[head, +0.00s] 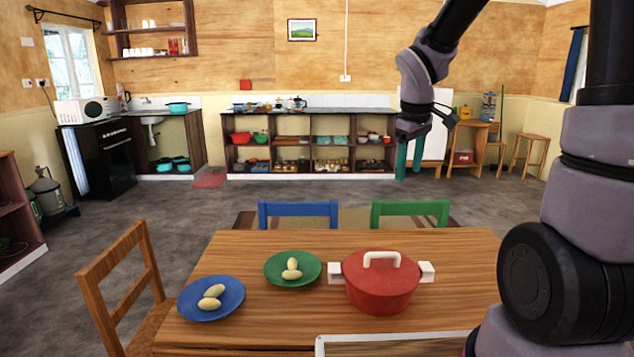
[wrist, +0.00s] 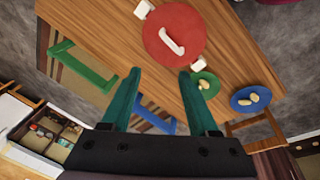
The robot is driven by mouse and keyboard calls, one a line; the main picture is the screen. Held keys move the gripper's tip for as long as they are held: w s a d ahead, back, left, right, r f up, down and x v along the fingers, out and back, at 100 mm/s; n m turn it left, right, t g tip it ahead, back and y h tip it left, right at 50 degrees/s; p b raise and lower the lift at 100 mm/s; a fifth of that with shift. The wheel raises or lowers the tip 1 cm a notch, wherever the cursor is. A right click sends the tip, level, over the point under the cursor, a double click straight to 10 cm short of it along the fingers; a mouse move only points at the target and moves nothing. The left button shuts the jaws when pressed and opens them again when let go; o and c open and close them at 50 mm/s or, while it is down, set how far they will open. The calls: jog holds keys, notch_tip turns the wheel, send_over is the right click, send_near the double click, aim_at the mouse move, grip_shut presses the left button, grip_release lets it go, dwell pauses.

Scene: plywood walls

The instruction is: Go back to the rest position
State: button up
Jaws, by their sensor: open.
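My gripper (head: 410,158) hangs in the air above and beyond the far right side of the wooden table (head: 450,262), its green fingers pointing down. The wrist view shows the two fingers (wrist: 157,80) apart with nothing between them. A red pot (head: 382,290) with a white-handled lid on it stands on the table, apart from my gripper. A green plate (head: 278,278) with pale oval items (head: 292,269) is left of the pot. A blue plate (head: 230,305) with similar pale items (head: 211,297) is at the table's left.
A blue chair (head: 298,209) and a green chair (head: 410,208) stand at the table's far side, a wooden chair (head: 125,275) at its left. A white-edged tray-like thing (head: 400,338) is at the near edge. Shelves (head: 310,150) line the back wall, with open floor before them.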

jog(key=s+d+r+m+t+y, duration=0.2)
jog(key=s+r+m+t, duration=0.2)
jog(key=s+r+m, duration=0.7)
jog(key=s+r, duration=0.3)
jog(key=s, duration=0.2)
jog(key=shift+s+d+t+y, duration=0.3)
jog(key=shift+s, duration=0.05)
dwell(0.4)
